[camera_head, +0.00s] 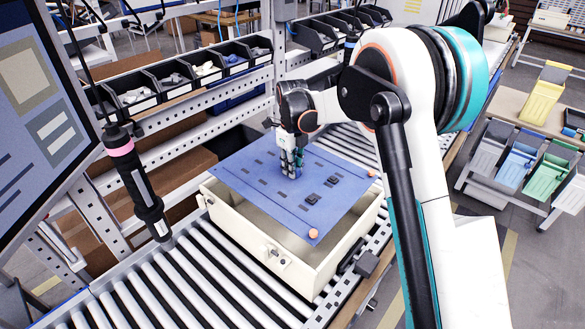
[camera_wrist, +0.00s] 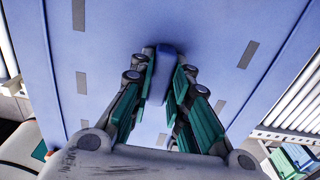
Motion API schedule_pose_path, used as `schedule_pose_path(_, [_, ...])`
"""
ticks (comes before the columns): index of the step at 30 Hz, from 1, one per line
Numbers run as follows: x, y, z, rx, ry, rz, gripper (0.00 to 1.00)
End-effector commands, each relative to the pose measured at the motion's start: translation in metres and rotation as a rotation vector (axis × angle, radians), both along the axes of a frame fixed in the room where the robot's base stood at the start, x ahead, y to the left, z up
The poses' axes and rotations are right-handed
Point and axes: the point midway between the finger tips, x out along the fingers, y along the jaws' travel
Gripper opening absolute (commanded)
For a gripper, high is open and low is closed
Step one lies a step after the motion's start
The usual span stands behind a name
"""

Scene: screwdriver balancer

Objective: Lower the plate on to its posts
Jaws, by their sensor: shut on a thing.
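The blue plate (camera_head: 255,200) lies roughly level over the open top of a cream box (camera_head: 240,225). Black parts and dark rectangular marks show on its top. My gripper (camera_head: 291,174) points down at the middle of the plate. In the wrist view, my gripper (camera_wrist: 165,72) has its green-padded fingers closed on the plate's raised blue grip (camera_wrist: 166,56). Orange round pieces show at the plate's near corner (camera_head: 313,233) and right corner (camera_head: 372,172). A gap shows between plate and box rim at the near side. I cannot make out the posts beneath the plate.
The box stands on a roller conveyor (camera_head: 150,290). A screwdriver (camera_head: 140,185) hangs at the left beside a monitor (camera_head: 35,110). Black parts bins (camera_head: 185,80) line the rack behind. Coloured bins (camera_head: 540,160) stand at the far right.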

Motion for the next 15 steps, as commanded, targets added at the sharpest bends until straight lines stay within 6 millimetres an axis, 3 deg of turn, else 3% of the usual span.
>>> schedule_pose_path(15, [0.000,0.000,-0.051,0.000,0.000,0.000,0.00])
